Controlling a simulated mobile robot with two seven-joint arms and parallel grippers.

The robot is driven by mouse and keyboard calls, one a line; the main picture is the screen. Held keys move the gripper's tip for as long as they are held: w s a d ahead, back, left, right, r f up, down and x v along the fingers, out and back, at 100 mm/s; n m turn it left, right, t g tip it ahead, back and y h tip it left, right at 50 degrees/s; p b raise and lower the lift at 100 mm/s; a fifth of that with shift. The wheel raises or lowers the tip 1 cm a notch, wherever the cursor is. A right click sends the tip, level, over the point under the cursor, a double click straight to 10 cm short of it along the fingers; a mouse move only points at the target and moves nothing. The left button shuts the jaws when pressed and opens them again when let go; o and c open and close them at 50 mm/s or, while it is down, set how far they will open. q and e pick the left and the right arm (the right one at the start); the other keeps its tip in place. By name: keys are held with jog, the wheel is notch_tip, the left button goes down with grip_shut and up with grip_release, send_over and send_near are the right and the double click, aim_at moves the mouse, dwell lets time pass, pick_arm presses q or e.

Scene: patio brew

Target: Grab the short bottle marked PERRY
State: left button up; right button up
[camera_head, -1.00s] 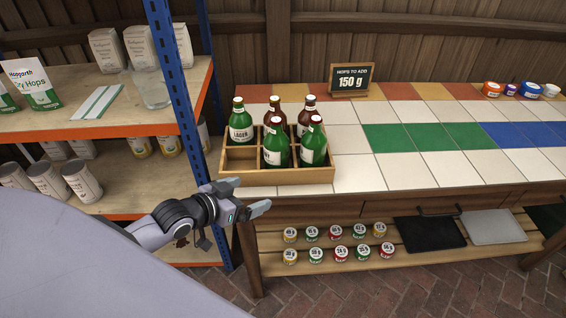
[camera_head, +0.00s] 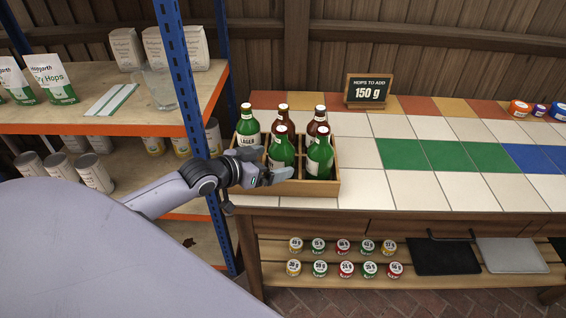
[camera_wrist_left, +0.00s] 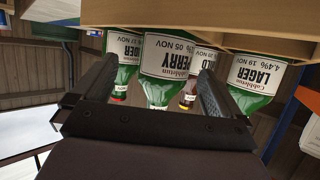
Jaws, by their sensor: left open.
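The PERRY bottle is green with a white label; in the left wrist view (camera_wrist_left: 168,62) it appears upside down between my open fingers, not gripped. In the head view it looks to be the front middle green bottle (camera_head: 281,152) in the wooden crate (camera_head: 318,188), its lower part hidden by the crate and my gripper. My left gripper (camera_head: 268,170) is open at the crate's front left side. Another green bottle (camera_head: 320,156), which looks like CIDER, stands front right. My right gripper is not in view.
Two brown bottles (camera_head: 318,122) stand in the crate's back row. A blue shelf post (camera_head: 183,85) rises close to the crate's left. A sign (camera_head: 369,91) reading 150 g stands behind.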

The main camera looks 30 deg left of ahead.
aim_at(271, 161)
pick_arm(q)
jog(key=x, duration=0.4)
jog(key=shift+w+a+f, duration=0.15)
jog(key=shift+a, duration=0.15)
jog(key=shift+w+d+f, duration=0.15)
jog(key=shift+w+f, duration=0.05)
jog(key=shift+w, duration=0.3)
jog(key=c, duration=1.4)
jog(key=shift+r, duration=0.1)
jog(key=shift+c, duration=0.4)
jog(key=shift+r, duration=0.1)
